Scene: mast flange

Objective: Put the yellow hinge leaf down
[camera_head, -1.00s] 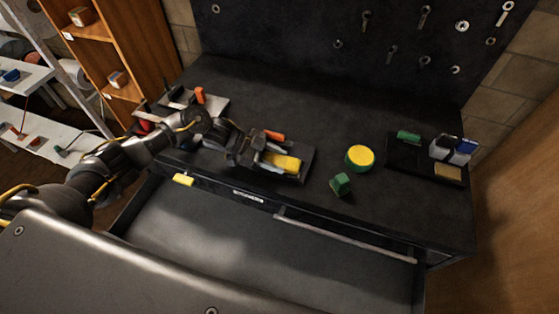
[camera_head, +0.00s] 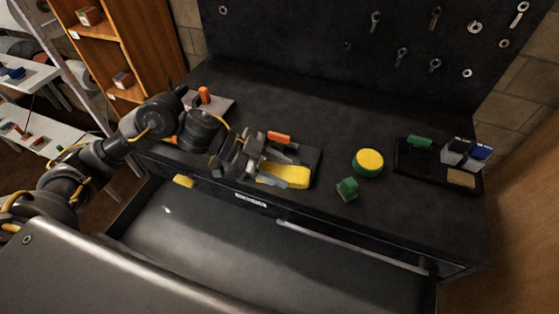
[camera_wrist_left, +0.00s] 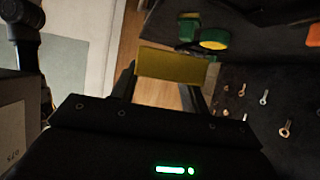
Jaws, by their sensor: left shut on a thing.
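The yellow hinge leaf (camera_head: 287,175) is a bright yellow strip held in my left gripper (camera_head: 262,168). In the head view it overlaps the front part of a dark tray or pad on the black bench; I cannot tell whether it touches it. In the left wrist view the leaf (camera_wrist_left: 172,66) lies across the fingers of the left gripper (camera_wrist_left: 165,88) as a yellow rectangle. The left gripper is shut on it. Its fingers are partly hidden behind the leaf in the wrist view. My right gripper is not in view.
A orange-handled tool (camera_head: 279,138) lies behind the leaf. A green-and-yellow round piece (camera_head: 368,163) and a green block (camera_head: 347,189) stand to the right. A dark tray (camera_head: 405,165) with small items is farther right.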

